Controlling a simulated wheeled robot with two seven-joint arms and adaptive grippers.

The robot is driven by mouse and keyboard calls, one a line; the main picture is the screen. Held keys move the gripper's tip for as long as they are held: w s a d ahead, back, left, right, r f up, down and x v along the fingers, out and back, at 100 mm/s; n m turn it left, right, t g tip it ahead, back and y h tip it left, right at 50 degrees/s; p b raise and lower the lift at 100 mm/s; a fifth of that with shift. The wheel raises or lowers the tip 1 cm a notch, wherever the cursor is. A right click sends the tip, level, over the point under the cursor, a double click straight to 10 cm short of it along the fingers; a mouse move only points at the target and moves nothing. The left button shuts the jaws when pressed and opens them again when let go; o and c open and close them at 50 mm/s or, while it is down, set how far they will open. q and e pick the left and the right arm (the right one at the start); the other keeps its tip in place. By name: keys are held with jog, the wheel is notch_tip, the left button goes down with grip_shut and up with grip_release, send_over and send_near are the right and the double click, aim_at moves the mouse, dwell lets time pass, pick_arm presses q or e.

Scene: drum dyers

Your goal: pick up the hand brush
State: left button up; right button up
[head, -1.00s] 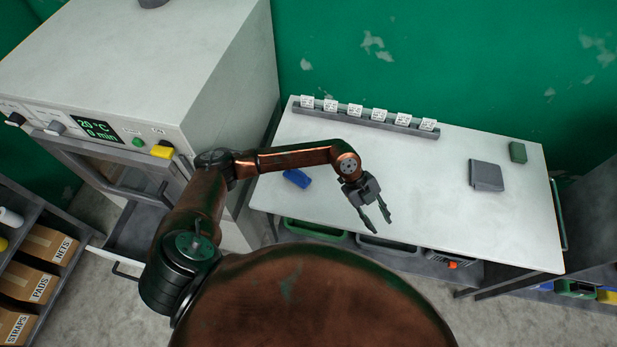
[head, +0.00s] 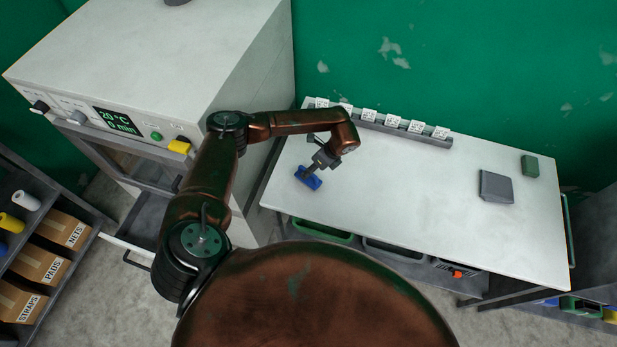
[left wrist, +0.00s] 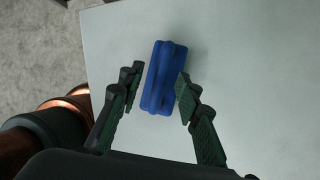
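The hand brush is a blue block with a ridge along its top (head: 309,178), lying on the left part of the white table. My left gripper (head: 313,174) is over it, pointing down, and partly covers it in the head view. In the left wrist view the brush (left wrist: 164,78) lies between the two fingers of my left gripper (left wrist: 160,88). The fingers are apart, one on each side; the right finger is close to the brush and the left one shows a gap. I cannot tell if either touches it. My right gripper is not in view.
The white table (head: 420,210) has much free room in its middle. A rack with several white tags (head: 390,127) runs along the back. A grey flat thing (head: 495,186) and a green block (head: 530,166) lie at right. A white oven-like machine (head: 215,60) stands left.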

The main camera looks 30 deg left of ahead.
pick_arm(q)
jog(key=shift+x, duration=0.8)
jog(key=shift+c, duration=0.3)
grip_shut()
